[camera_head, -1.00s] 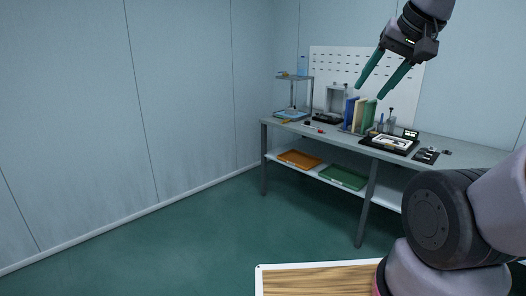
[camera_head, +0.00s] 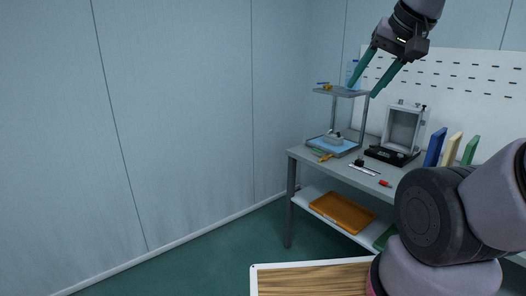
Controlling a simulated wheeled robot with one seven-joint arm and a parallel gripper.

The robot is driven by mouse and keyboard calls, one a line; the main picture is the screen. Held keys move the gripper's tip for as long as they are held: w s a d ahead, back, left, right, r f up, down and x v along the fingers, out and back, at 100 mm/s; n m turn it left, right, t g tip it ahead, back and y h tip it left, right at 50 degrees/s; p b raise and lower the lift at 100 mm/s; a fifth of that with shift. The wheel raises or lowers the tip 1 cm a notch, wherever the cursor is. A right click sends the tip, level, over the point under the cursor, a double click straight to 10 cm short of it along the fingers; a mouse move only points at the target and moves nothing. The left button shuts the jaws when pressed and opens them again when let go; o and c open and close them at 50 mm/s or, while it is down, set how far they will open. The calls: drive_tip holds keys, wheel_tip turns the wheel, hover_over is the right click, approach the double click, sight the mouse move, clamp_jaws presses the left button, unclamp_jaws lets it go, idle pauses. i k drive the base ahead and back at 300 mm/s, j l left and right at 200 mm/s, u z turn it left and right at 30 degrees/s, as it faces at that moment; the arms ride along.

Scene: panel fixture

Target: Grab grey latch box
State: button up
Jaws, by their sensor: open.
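A grey, box-like frame (camera_head: 403,128) stands upright on a black base (camera_head: 391,155) on the workbench, right of the shelf stand. A smaller light-grey object (camera_head: 333,138) sits on a blue-topped tray (camera_head: 322,147) under the raised shelf. I cannot tell for certain which one is the grey latch box. My gripper (camera_head: 362,91) is high in the picture, its two green fingers spread apart with nothing between them. Its fingers overlap the raised shelf in the picture, and I see no contact with either object.
The grey workbench (camera_head: 361,180) has a raised shelf (camera_head: 341,92) with small items at its left end. Blue, cream and green upright panels (camera_head: 452,149) stand at right. An orange tray (camera_head: 342,211) lies on the lower shelf. My arm hides the bench's right part. Floor at left is clear.

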sight(332, 139)
drive_tip(key=i+u, duration=0.2)
drive_tip(key=i, duration=0.75)
drive_tip(key=i+z, duration=0.65)
drive_tip(key=z, duration=0.2)
drive_tip(key=i+j+z, duration=0.15)
drive_tip(key=i+z, duration=0.25)
drive_tip(key=i+j+z, duration=0.15)
drive_tip(key=z, duration=0.25)
drive_tip(key=j, duration=0.5)
drive_tip(key=i, duration=0.05)
